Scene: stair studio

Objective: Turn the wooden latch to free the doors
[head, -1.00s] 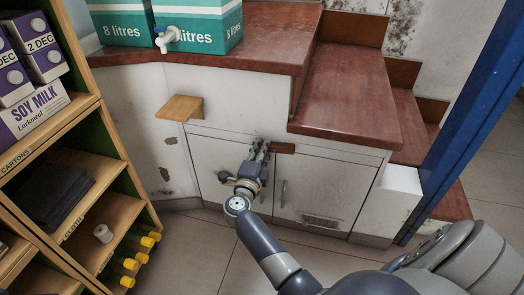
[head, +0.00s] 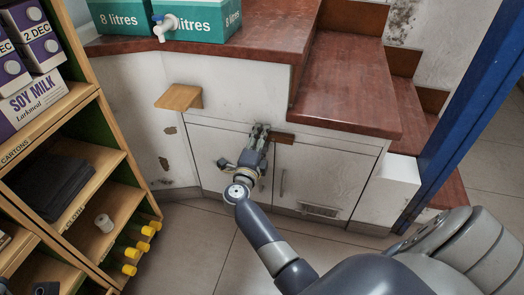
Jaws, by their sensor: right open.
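The wooden latch (head: 284,138) is a small dark reddish-brown bar lying level across the top of the gap between two white cupboard doors. The left door (head: 215,160) and the right door (head: 315,185) are both closed. My right gripper (head: 260,130) is open, its fingertips at the left end of the latch. The gripper hides that end, and I cannot tell whether it touches the latch. My left gripper is not in view.
Red-brown steps (head: 345,85) rise above and right of the cupboard. A small wooden shelf (head: 180,97) juts out at left. A shelving unit (head: 110,160) with cartons stands at far left, and a blue post (head: 475,90) at right. The tiled floor (head: 190,245) is clear.

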